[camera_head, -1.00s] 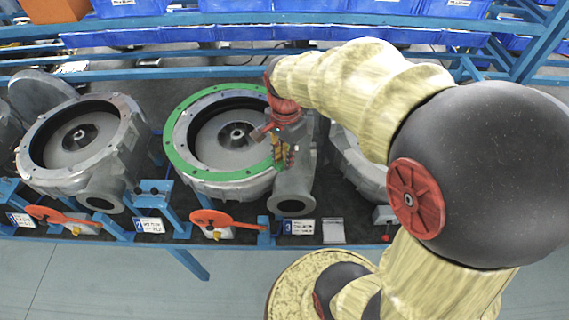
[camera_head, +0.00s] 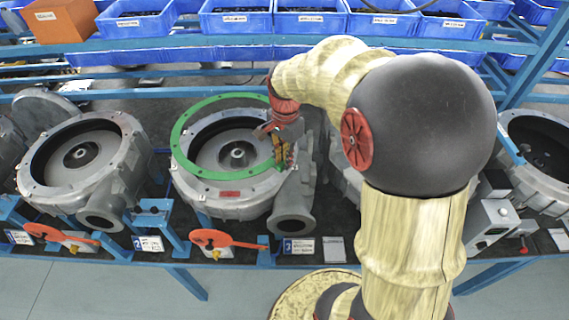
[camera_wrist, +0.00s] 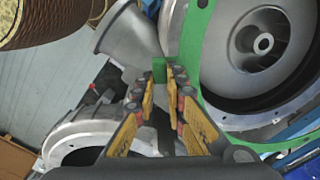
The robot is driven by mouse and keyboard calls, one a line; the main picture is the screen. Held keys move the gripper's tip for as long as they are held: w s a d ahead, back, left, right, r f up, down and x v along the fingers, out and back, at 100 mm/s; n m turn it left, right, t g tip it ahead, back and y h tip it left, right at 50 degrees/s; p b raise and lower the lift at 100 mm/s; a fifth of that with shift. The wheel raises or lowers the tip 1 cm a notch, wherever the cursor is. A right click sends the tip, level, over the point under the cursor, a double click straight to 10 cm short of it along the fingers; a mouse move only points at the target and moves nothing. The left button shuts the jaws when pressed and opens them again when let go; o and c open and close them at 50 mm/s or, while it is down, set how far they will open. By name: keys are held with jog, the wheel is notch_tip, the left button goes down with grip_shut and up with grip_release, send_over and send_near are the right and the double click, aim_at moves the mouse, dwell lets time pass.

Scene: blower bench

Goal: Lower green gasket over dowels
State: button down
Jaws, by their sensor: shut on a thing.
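The green gasket (camera_head: 224,175) is a thin flat ring at the middle-left of the head view. It hangs over the middle grey blower housing (camera_head: 216,206), with housing flange showing below its near edge. The ring appears shifted toward the back of the flange. My gripper (camera_head: 284,152) is shut on the gasket's right side. In the wrist view my gripper (camera_wrist: 161,84) has its yellow fingers around a green tab (camera_wrist: 158,70), and the ring (camera_wrist: 191,50) curves past the impeller opening. I cannot make out the dowels or the exact gap.
Another open blower housing (camera_head: 62,182) stands to the left, and one (camera_head: 545,165) at the far right. Red-handled clamps (camera_head: 225,239) line the bench front. Blue bins (camera_head: 236,20) and an orange box (camera_head: 60,22) sit on the rack behind.

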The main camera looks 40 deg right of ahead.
jog(key=shift+f+b, duration=1.85)
jog(key=shift+f, duration=1.1)
jog(key=shift+f+b, duration=0.8)
jog(key=shift+f, duration=0.6)
dwell(1.2)
jog(key=c, duration=1.7)
grip_release()
jog(key=shift+c, duration=0.2)
notch_tip(320, 180, up, 12)
